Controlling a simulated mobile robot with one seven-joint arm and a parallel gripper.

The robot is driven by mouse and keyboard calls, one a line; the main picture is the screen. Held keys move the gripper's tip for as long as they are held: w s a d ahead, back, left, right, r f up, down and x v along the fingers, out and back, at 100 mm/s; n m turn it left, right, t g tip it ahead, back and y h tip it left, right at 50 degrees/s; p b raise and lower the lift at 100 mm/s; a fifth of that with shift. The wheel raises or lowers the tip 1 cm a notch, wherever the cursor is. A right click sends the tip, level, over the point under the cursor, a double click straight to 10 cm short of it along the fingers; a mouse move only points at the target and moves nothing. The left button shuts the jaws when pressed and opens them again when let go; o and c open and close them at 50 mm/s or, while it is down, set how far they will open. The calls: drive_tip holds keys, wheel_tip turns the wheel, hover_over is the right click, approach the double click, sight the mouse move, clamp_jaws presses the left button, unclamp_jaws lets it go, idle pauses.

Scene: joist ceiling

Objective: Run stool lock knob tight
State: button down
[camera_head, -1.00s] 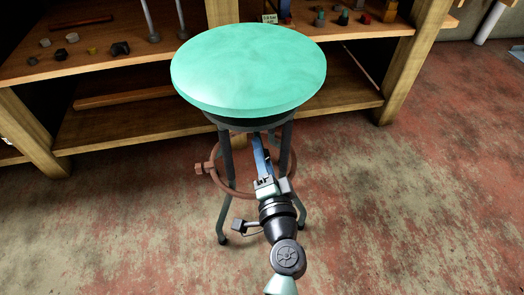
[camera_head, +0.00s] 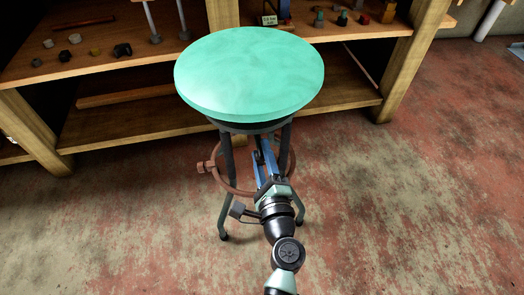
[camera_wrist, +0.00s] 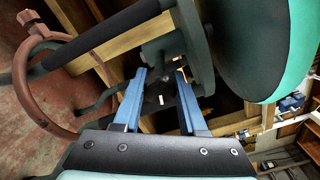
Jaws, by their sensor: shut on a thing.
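The stool with its round green seat (camera_head: 250,70) stands upright on the floor. My gripper (camera_head: 262,152) reaches in between the stool's legs, below the seat. In the wrist view its two blue fingers (camera_wrist: 160,72) close on a dark knob (camera_wrist: 160,76) by the central post under the seat; I take this as the lock knob. The knob is small and dark there, and the seat and legs hide it in the head view. The seat's underside and rim (camera_wrist: 290,60) show at the right of the wrist view.
A rust-brown foot ring (camera_head: 226,184) with its own side knob (camera_head: 203,167) surrounds the legs, close to my gripper. A wooden shelf unit (camera_head: 120,122) with small parts stands behind the stool. The floor (camera_head: 400,220) to the right is clear.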

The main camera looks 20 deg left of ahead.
drive_tip(key=shift+m, duration=1)
drive_tip(key=shift+p, duration=0.3)
drive_tip(key=shift+c, duration=2.3)
unclamp_jaws()
drive_tip(key=p+v, duration=0.3)
drive_tip(key=v, duration=1)
